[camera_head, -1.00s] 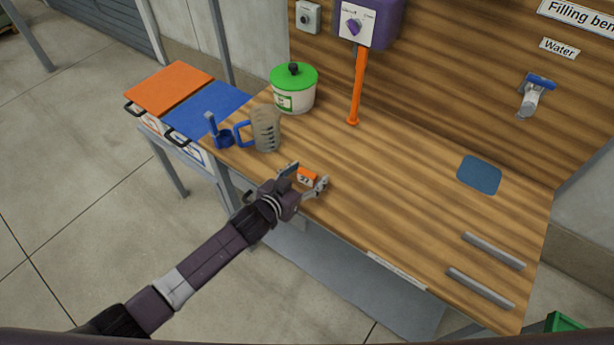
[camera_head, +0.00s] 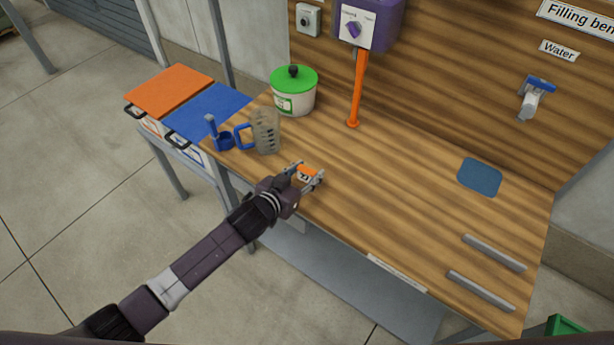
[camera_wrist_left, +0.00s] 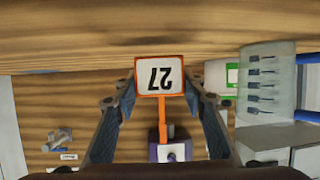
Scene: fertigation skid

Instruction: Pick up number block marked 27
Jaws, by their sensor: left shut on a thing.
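The number block marked 27 (camera_head: 307,172) is orange with a white face. In the left wrist view the block (camera_wrist_left: 160,76) shows its 27 upside down, between the two fingers. My left gripper (camera_head: 306,175) is shut on the block at the front left part of the wooden bench top (camera_head: 400,190). In the left wrist view the fingertips of the gripper (camera_wrist_left: 160,92) are at the block's two sides. I cannot tell whether the block still touches the bench. My right gripper is not in view.
A clear jug with a blue handle (camera_head: 266,132) and a blue scoop-like item (camera_head: 219,136) stand left of the gripper. A white tub with a green lid (camera_head: 294,92) and an orange pipe (camera_head: 358,90) are behind. The bench's middle is clear; two grey bars (camera_head: 494,252) lie at right.

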